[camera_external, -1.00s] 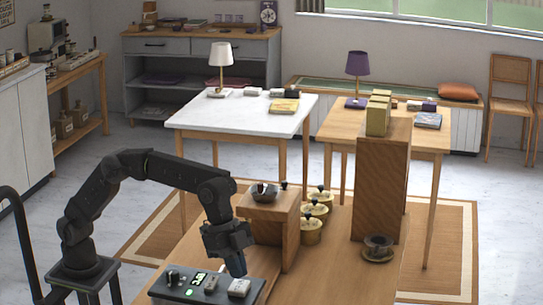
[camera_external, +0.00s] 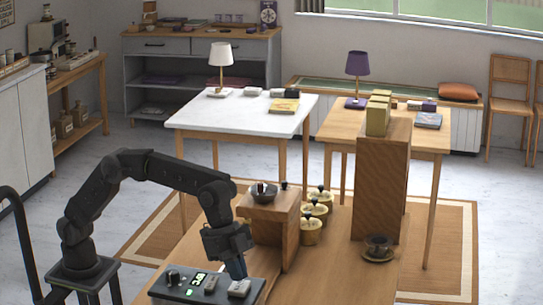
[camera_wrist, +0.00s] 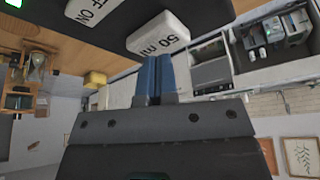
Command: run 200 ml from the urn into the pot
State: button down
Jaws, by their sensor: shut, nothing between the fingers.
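A dark control panel (camera_external: 190,293) at the bottom of the external view has a knob, a small green-lit display (camera_external: 198,280), a switch (camera_external: 211,284) and a pale button (camera_external: 239,289). In the wrist view the button (camera_wrist: 158,36) reads "50 ml", and the white switch (camera_wrist: 92,10) beside it reads OFF and ON. My gripper (camera_external: 238,276) is shut and empty, its blue fingers (camera_wrist: 161,60) pointing down at the 50 ml button. The tips are at its edge or touching it; I cannot tell which. I cannot clearly make out the urn or the pot.
A wooden block (camera_external: 290,235) with a metal bowl (camera_external: 263,193) stands just behind my gripper. A tall wooden block (camera_external: 380,190) and a dark cup (camera_external: 379,243) on a saucer stand right. The counter's front middle is clear.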

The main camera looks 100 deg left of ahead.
jog(key=shift+f, duration=0.7)
jog(key=shift+r, duration=1.1)
jog(key=shift+f, duration=1.05)
dwell(1.3)
jog(key=shift+r, duration=1.05)
jog(key=shift+f, duration=0.95)
dwell(1.4)
jog(key=shift+r, duration=0.95)
